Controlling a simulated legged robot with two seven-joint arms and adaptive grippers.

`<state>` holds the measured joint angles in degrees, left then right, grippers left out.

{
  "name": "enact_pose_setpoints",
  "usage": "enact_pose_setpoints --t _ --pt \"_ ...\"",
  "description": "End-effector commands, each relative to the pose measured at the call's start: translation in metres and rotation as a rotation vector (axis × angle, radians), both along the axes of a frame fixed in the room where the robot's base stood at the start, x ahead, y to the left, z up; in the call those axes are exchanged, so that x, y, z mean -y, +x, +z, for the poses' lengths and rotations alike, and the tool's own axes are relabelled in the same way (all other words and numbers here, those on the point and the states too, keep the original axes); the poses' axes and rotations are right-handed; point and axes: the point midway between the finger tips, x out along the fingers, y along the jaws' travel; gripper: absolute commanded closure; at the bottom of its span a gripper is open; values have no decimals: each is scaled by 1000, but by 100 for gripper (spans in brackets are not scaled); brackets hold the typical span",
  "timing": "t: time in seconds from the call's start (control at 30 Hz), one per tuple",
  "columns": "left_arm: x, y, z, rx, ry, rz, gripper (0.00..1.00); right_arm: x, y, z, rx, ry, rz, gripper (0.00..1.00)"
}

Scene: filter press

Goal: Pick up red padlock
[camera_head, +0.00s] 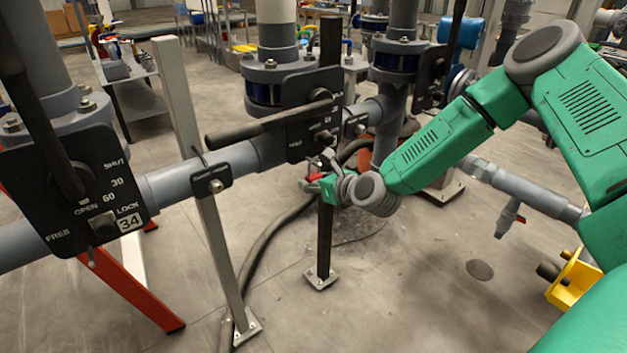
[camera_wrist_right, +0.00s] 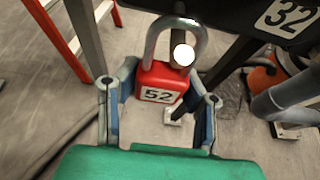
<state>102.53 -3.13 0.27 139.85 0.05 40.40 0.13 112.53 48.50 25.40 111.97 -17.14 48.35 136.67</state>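The red padlock (camera_wrist_right: 162,80), labelled 52, is upright in the right wrist view, its grey shackle up at the lower edge of a black valve plate (camera_wrist_right: 245,20) marked 32. A bright round spot shows inside the shackle. My right gripper (camera_wrist_right: 160,98) is open, with one finger to each side of the padlock's body. Gaps show between the body and the fingers; I cannot tell if either touches. In the head view the padlock (camera_head: 313,177) is a small red patch beside my right gripper (camera_head: 322,184), partly hidden. My left gripper is not in view.
A grey pipe (camera_head: 170,185) runs behind the black valve plates, with a long black handle (camera_head: 265,124) sticking out left. A dark post (camera_head: 325,240) stands close to my right gripper. A plate marked 34 (camera_head: 75,190) is at left. Open floor (camera_head: 400,290) lies at lower right.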

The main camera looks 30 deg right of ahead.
Motion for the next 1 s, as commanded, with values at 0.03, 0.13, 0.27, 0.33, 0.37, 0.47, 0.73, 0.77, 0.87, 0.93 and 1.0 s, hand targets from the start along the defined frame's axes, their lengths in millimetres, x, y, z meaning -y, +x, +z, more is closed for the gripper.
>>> enact_pose_setpoints --t 0.03,0.13,0.27,0.33,0.37,0.47,0.73,0.77,0.87,0.93,1.0 --pt "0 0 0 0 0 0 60 1 0 -1 -2 -1 -1 95" --pt "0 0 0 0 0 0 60 1 0 -1 -2 -1 -2 95" --pt "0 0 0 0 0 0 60 1 0 -1 -2 -1 -2 95" --pt "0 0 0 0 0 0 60 0 0 1 -2 -1 -2 95" --pt "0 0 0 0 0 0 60 0 0 2 -1 -1 -2 95" --pt "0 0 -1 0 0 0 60 0 0 11 1 0 -2 95" --pt "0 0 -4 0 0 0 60 4 -45 14 -2 5 -3 95" --pt "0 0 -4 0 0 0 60 5 -53 14 -2 5 -3 95" --pt "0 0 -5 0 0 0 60 7 -83 15 -2 7 -5 95" --pt "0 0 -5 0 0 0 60 9 -105 15 -2 7 -6 95" --pt "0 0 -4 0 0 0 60 10 -124 15 -2 8 -6 95"
